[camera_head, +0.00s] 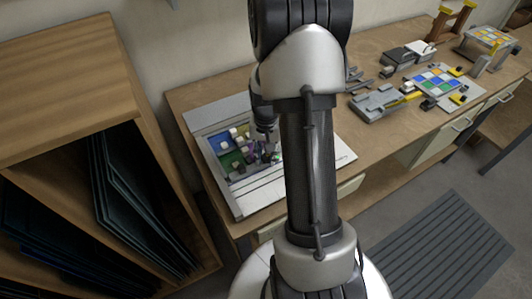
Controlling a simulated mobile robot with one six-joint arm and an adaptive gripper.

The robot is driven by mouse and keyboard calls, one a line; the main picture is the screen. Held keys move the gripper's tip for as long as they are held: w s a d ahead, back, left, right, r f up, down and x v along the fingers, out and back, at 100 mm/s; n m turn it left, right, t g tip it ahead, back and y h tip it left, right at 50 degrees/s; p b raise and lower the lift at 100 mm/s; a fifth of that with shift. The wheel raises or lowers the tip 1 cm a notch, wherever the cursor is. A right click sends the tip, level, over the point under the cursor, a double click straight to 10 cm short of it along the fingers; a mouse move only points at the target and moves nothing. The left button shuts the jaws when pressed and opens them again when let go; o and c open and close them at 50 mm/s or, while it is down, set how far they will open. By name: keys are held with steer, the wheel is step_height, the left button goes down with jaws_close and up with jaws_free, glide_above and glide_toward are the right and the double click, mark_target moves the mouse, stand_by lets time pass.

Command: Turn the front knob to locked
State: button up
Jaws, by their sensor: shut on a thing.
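A light grey workstation (240,205) lies on the wooden bench, left of my arm. Its recessed panel (222,145) has blue, green and purple areas with several small white and dark parts on it. My gripper (266,148) points down over the right part of this panel, partly behind my arm. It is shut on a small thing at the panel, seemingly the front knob. The fingers cover most of it, so its shape and turn angle cannot be told. My arm hides part of the workstation's right side.
A wooden cabinet (70,70) with dark sheets in its slots stands close on the left. Right of my arm, the bench holds a grey fixture (378,103) and a tray of coloured tiles (434,82). A ribbed grey mat (440,245) lies on the floor.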

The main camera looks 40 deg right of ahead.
mark_target(265, 157)
stand_by(0.3)
steer(key=o, duration=1.1)
steer(key=shift+c, duration=0.2)
step_height(265, 157, up, 12)
steer(key=shift+a+r, duration=0.1)
